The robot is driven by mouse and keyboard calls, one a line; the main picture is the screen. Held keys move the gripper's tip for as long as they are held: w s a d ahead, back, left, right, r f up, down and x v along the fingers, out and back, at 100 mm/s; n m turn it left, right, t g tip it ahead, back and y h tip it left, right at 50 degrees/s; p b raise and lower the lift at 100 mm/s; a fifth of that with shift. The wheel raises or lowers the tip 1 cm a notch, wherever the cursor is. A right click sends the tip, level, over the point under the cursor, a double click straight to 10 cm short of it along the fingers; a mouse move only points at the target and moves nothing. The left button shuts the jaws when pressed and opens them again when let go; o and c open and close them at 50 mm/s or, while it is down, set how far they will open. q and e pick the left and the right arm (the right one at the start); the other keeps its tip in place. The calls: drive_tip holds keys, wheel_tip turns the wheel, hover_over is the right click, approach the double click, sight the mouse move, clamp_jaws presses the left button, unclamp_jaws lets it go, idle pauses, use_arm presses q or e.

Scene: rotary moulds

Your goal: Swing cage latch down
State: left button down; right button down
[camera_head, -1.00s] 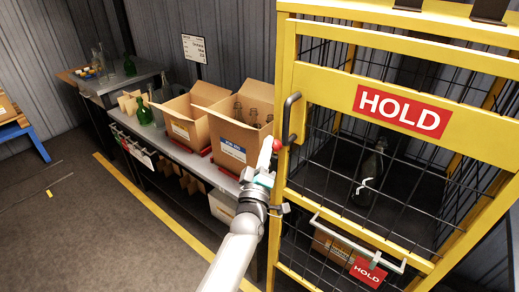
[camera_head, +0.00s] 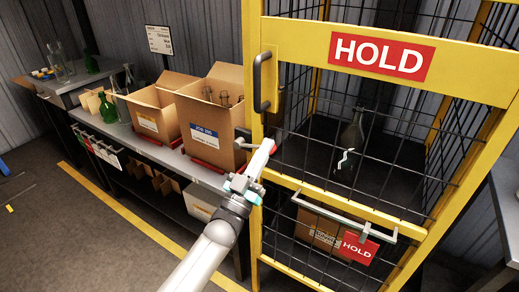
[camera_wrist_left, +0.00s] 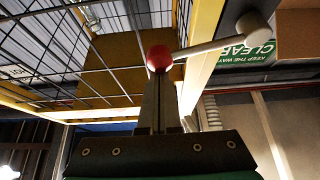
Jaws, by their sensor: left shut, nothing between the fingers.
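The yellow mesh cage (camera_head: 385,80) has a latch, a pale grey lever (camera_wrist_left: 215,45) with a red ball knob (camera_wrist_left: 159,58). In the left wrist view the lever runs sideways from a round pivot (camera_wrist_left: 252,28) to the knob. In the head view the red knob (camera_head: 273,149) shows small at the front left post. My left gripper (camera_head: 268,148) is shut and empty, its tips right at the knob. In the left wrist view the fingertips (camera_wrist_left: 159,80) overlap the knob's lower edge; I cannot tell whether they touch. My right gripper is not in view.
The cage carries a dark door handle (camera_head: 262,82) just above my gripper and a grey lower bar (camera_head: 345,215). A bottle (camera_head: 350,145) stands inside behind the mesh. Left of the cage, a bench (camera_head: 150,145) holds open cardboard boxes (camera_head: 212,115).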

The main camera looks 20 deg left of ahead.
use_arm(q)
drive_tip(key=m+h, duration=0.1)
drive_tip(key=f+m+b, duration=0.1)
drive_tip(key=m, duration=0.1)
drive_tip(key=f+m+g+h, duration=0.1)
drive_tip(key=shift+d+f+h+b, duration=0.2)
drive_tip(key=shift+d+h+b, duration=0.05)
drive_tip(key=shift+h+b, duration=0.1)
drive_tip(key=shift+f+m, duration=0.1)
drive_tip(key=shift+m, duration=0.4)
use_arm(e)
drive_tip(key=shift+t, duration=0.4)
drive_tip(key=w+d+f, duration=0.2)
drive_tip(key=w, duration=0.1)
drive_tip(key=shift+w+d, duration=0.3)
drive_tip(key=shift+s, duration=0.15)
